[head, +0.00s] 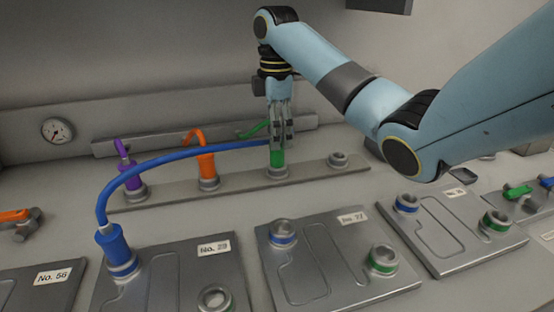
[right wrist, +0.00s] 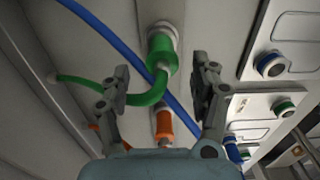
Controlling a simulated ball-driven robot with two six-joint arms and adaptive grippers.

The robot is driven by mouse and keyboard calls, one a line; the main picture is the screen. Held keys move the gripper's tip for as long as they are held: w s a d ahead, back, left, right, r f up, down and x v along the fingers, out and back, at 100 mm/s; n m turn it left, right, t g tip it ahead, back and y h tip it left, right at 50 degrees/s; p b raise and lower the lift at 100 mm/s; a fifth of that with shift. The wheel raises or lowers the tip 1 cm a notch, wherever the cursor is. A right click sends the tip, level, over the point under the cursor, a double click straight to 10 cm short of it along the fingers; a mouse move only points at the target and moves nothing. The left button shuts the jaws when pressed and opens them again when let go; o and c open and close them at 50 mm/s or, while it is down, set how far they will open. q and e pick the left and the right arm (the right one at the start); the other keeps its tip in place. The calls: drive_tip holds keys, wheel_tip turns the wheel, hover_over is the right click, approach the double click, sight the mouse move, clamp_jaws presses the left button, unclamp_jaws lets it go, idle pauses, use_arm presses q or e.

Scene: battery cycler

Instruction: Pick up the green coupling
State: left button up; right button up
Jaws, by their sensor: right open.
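The green coupling (head: 278,158) stands upright in a socket on the long metal rail (head: 240,183), and a green hose leaves its top. In the right wrist view the green coupling (right wrist: 161,55) shows between the two spread fingers of my right gripper (right wrist: 164,76), with a gap on each side. The gripper is open and holds nothing. My left gripper is not in view.
An orange coupling (head: 206,163) and a purple coupling (head: 132,172) stand left on the rail; an empty socket (head: 338,159) is at right. A blue hose (head: 180,154) arches from a blue coupling (head: 113,243) towards the gripper. Numbered metal plates (head: 330,285) lie in front.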

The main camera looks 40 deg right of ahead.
sight(277, 155)
wheel_tip(277, 155, down, 4)
drive_tip(key=shift+s+r, duration=0.1)
drive_tip(key=shift+s, duration=0.05)
clamp_jaws()
idle(0.4)
